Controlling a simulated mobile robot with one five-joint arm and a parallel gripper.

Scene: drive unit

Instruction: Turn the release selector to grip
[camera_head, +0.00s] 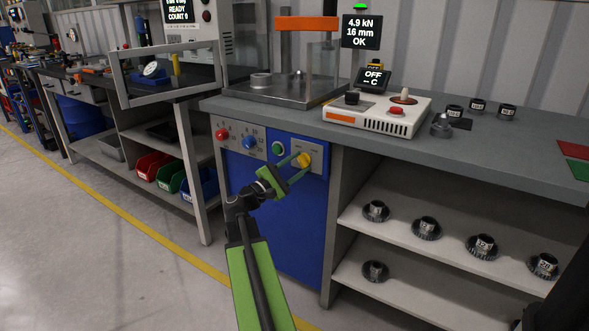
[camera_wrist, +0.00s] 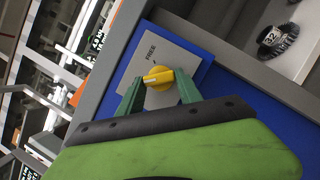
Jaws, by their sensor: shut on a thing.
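The release selector (camera_head: 305,159) is a yellow knob at the right end of the grey control panel (camera_head: 311,171) on the blue drive unit. In the wrist view the selector (camera_wrist: 160,76) has a white pointer mark on its left side. The word FREE is printed on the grey plate (camera_wrist: 152,52) above it; a grip label cannot be made out. My gripper (camera_head: 297,167) reaches the panel from the front left. In the wrist view its green fingers (camera_wrist: 160,90) stand on both sides of the knob, shut on it.
A green button (camera_head: 278,149), a blue knob (camera_head: 249,142) and a red knob (camera_head: 222,134) sit left of the selector. The bench top (camera_head: 470,155) overhangs the panel. Open shelves with dark round parts (camera_head: 427,229) stand to the right. Clear floor lies at left.

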